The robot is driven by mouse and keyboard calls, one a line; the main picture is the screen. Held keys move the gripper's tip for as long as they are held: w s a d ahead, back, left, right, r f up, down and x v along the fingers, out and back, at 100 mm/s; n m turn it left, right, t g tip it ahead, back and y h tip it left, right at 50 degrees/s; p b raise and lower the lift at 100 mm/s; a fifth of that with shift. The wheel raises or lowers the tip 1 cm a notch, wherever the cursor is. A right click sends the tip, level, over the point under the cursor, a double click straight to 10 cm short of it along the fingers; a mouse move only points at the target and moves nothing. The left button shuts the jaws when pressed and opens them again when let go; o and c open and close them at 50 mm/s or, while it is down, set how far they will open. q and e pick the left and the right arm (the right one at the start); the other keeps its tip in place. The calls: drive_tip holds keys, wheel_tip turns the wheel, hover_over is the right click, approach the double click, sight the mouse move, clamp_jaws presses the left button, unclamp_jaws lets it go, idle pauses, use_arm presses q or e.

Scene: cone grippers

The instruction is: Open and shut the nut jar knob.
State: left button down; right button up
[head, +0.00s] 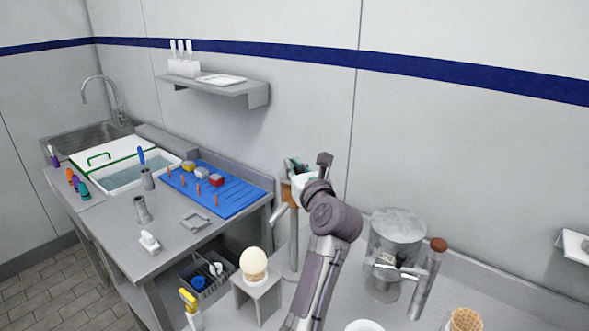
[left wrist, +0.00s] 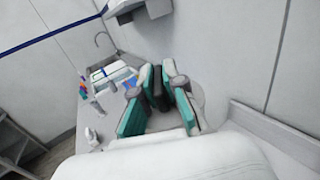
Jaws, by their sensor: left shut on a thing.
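What looks like the nut jar (head: 292,194) shows as a brown-orange part on a grey stand with a slanted spout, in the middle of the head view. My left arm and gripper cover most of it. My left gripper (head: 298,170) is at the jar's upper part, its teal pads partly visible. In the left wrist view my left gripper (left wrist: 158,88) has both teal-padded fingers around a dark thing, and it is shut on it. I take this to be the knob, though its shape and turn are hidden. My right gripper is not in view.
A clear-walled machine (head: 396,240) and a brown-topped lever (head: 428,280) stand right of my arm. A cream ball on a small stand (head: 254,265) is to the left. A steel counter holds a blue mat (head: 235,205). A wall shelf (head: 220,87) is above.

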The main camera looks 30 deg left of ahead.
use_arm(q)
drive_tip(key=m+t+h+p, duration=0.2)
drive_tip(key=h+p, duration=0.1)
drive_tip(key=p, duration=0.1)
drive_tip(key=m+t+h+p, duration=0.2)
drive_tip(key=m+h+p, duration=0.1)
drive_tip(key=p, duration=0.1)
drive_tip(key=m+t+h+p, duration=0.2)
drive_tip(key=m+h+p, duration=0.1)
drive_tip(key=h+p, duration=0.1)
drive_tip(key=shift+a+r+t, duration=0.1)
drive_tip(key=shift+r+t, duration=0.2)
drive_tip(key=shift+t, duration=0.1)
drive_tip(key=shift+f+m+t+h+p, duration=0.15)
drive_tip(key=shift+m+h+p, duration=0.4)
drive_tip(key=shift+h, duration=0.3)
drive_tip(key=shift+f+m+t+h+p, duration=0.15)
drive_tip(key=shift+m+h+p, duration=0.4)
drive_tip(key=shift+h, duration=0.6)
drive_tip(key=c, duration=1.2)
unclamp_jaws()
drive_tip(key=shift+c, duration=0.2)
drive_tip(key=shift+s, duration=0.15)
drive_tip(key=s, duration=1.1)
drive_tip(key=shift+s+d, duration=0.3)
